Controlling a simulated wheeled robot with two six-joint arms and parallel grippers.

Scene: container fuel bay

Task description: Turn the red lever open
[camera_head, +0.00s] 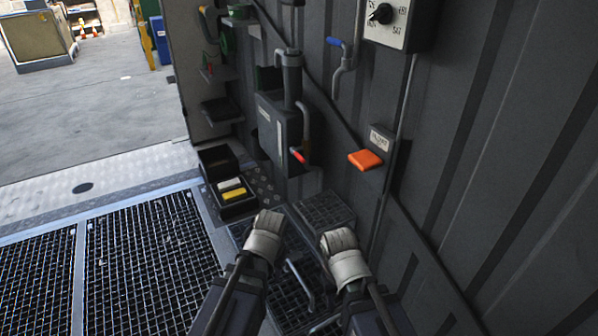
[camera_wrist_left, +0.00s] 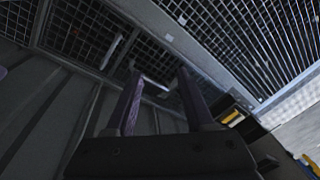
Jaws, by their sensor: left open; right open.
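A lever with a red tip (camera_head: 299,156) sits low on the right side of a dark grey wall unit (camera_head: 276,130) in the head view. Its tip points down and to the right. My left gripper (camera_head: 267,222) is below the lever and to its left, apart from it. My right gripper (camera_head: 339,240) is below and to the right of the lever, also apart. Both are empty. In the left wrist view the two fingers of my left gripper (camera_wrist_left: 157,92) stand apart with floor grating beyond them. The red lever does not show in that view.
A blue-handled lever (camera_head: 336,43) and a dial box (camera_head: 390,18) are higher on the corrugated wall. An orange block (camera_head: 366,159) sticks out right of the red lever. A black bin (camera_head: 217,160) and a tray with yellow and white blocks (camera_head: 234,198) stand left.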

